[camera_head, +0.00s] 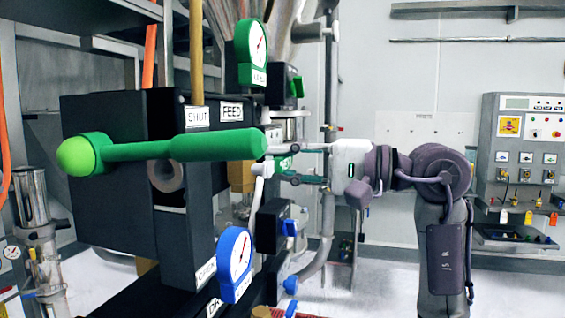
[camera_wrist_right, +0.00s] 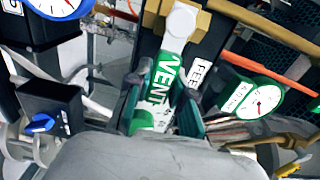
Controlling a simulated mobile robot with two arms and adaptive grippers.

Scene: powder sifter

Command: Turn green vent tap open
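The vent tap (camera_wrist_right: 165,85) shows in the right wrist view as a green handle lettered VENT with a white end piece. In the head view it is a small green and white part (camera_head: 283,163), partly hidden behind the fingers. My right gripper (camera_head: 305,164) reaches in from the right at the tap. Its two fingers stand apart, one above and one below the green part. In the right wrist view the fingers (camera_wrist_right: 166,106) lie on either side of the lettered handle; firm contact cannot be made out. My left gripper is not in view.
A large green lever (camera_head: 200,147) crosses the front of the black housing (camera_head: 120,110) marked SHUT and FEED. A green gauge (camera_head: 252,50) is above the tap and a blue gauge (camera_head: 235,262) below. A control panel (camera_head: 525,150) is on the right wall.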

